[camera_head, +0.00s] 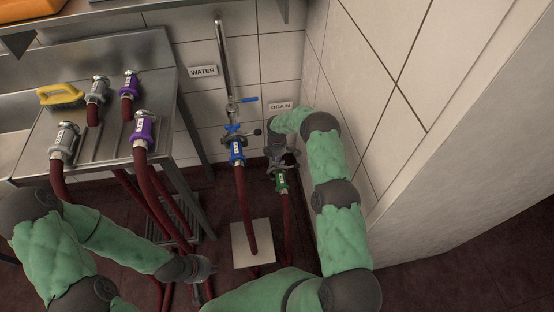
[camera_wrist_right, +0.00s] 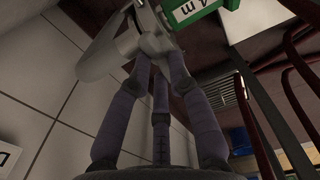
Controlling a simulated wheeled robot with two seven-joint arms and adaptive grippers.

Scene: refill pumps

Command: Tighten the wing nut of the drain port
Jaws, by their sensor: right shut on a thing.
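The drain port is at the wall under the DRAIN sign (camera_head: 280,106), with a hose in a green coupling (camera_head: 281,181) hanging from it. My right gripper (camera_head: 285,158) is at this port, just above the green coupling; the arm and hand partly hide the clamp. In the right wrist view its fingers (camera_wrist_right: 155,60) are shut on a grey metal part (camera_wrist_right: 152,38), which looks like the wing nut. The green coupling (camera_wrist_right: 193,8) shows beside it. My left gripper (camera_head: 205,268) is low at the centre left, away from the port; its fingers are too small to read.
The water port with a blue coupling (camera_head: 237,150) is close to the left, under the WATER sign (camera_head: 203,71). A steel table (camera_head: 100,140) holds hoses with grey and purple couplings and a yellow brush (camera_head: 61,96). A wall (camera_head: 375,110) stands close on the right.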

